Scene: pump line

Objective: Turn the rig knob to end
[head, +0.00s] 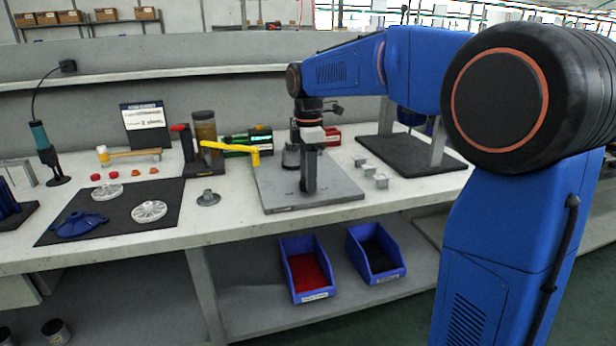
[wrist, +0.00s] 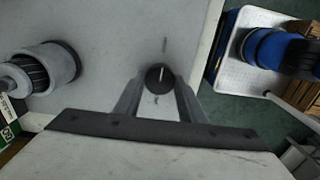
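The rig knob (wrist: 159,76) is a small black round knob with a white pointer line, set on the grey rig plate (wrist: 115,45). Its pointer stands nearly upright in the wrist view, roughly in line with a thin dark mark above it on the plate. My gripper (wrist: 159,88) has one finger on each side of the knob, with a narrow gap showing; I cannot tell if either touches it. In the head view my gripper (head: 308,188) points down at the rig plate (head: 335,196) on the bench and hides the knob.
A grey cylindrical rig part (head: 291,158) stands just left of my gripper. A yellow-handled tool (head: 232,148) and a small grey flanged part (head: 208,197) lie to the left. Small metal blocks (head: 370,172) are to the right. Blue bins (head: 307,268) sit below the bench.

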